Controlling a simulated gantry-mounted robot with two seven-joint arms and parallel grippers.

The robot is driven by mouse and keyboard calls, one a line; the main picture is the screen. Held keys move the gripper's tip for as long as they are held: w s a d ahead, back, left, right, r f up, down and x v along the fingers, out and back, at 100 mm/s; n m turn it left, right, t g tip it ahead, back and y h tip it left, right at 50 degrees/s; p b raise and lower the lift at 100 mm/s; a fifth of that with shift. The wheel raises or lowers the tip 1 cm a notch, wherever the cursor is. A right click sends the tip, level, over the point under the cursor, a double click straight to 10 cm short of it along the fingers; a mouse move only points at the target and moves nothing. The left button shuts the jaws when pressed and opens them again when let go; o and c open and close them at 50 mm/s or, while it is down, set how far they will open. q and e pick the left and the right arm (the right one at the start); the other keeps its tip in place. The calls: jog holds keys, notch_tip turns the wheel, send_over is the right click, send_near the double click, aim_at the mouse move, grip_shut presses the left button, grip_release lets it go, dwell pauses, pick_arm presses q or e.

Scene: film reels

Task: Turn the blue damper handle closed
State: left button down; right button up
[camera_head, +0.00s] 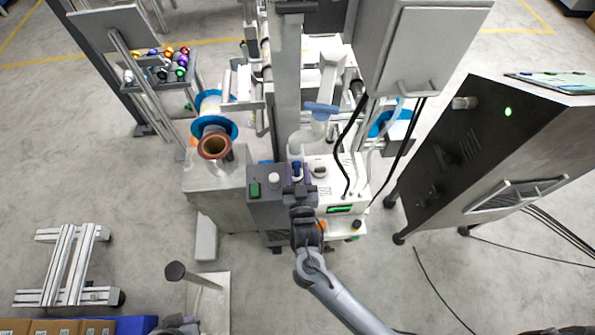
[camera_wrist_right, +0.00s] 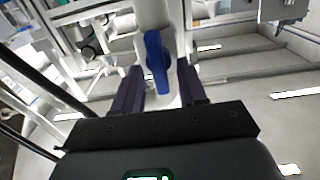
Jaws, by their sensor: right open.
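The blue damper handle (camera_head: 321,109) is a short lever lying roughly crosswise on a pale duct in the middle of the head view. A blue lever, which I take for this handle, shows in the right wrist view (camera_wrist_right: 157,62) against a white pipe, lined up between the fingers. My right gripper (camera_head: 298,172) is open, its dark purple fingers apart (camera_wrist_right: 158,88). I cannot tell whether it touches the handle. A small blue part between the fingertips in the head view is unclear. My left gripper is not in view.
A white box with knobs (camera_head: 345,175) stands by the right gripper. Black cables (camera_head: 352,130) hang just right of the duct. A blue-flanged reel (camera_head: 208,103) is at left, and a dark cabinet (camera_head: 455,150) stands at right. The floor in front is partly clear.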

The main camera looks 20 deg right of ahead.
grip_shut()
